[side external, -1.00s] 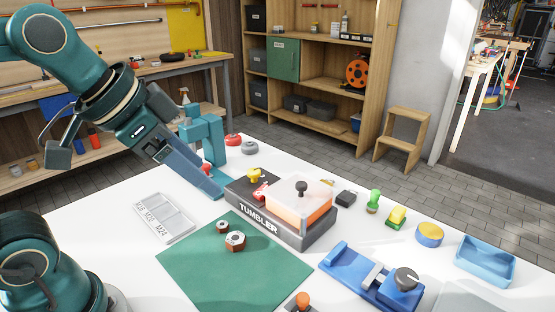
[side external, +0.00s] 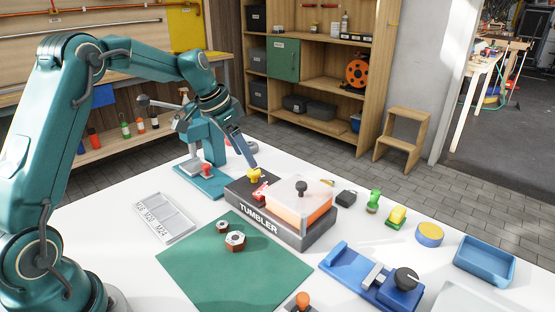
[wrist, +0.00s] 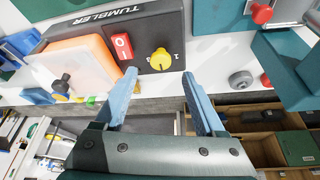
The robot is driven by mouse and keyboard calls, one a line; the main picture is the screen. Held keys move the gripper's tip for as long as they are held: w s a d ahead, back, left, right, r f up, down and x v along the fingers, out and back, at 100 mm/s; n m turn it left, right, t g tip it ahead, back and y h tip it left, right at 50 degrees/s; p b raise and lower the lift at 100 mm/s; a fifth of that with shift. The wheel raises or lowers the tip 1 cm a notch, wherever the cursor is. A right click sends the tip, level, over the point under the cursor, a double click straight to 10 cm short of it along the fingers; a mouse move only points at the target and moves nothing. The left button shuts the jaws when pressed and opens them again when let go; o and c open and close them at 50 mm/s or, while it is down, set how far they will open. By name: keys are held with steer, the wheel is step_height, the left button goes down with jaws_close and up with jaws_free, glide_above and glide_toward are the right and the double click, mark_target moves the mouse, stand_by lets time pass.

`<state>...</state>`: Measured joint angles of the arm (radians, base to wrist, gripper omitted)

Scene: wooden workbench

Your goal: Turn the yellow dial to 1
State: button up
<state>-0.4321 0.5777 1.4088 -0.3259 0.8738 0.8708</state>
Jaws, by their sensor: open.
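The yellow dial (side external: 254,174) sits on top of the dark grey TUMBLER box (side external: 285,232), at its back left corner. In the wrist view the yellow dial (wrist: 160,60) lies just beyond my fingertips, roughly midway between them, with small white marks around it. A "1" is legible to its right there; I cannot tell surely where the dial points. My gripper (wrist: 159,76) is open, its two blue fingers apart and nothing between them. In the side view my gripper (side external: 249,160) is close above the dial; contact cannot be told.
A red switch (wrist: 122,46) is beside the dial. An orange block under a clear cover (side external: 300,200) takes up the box's right part. A teal stand (side external: 202,182) with a red knob is close on the left. A green mat (side external: 230,270) with two nuts lies in front.

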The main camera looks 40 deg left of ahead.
mark_target(250, 172)
steer(key=shift+x, duration=2.45)
jaws_close()
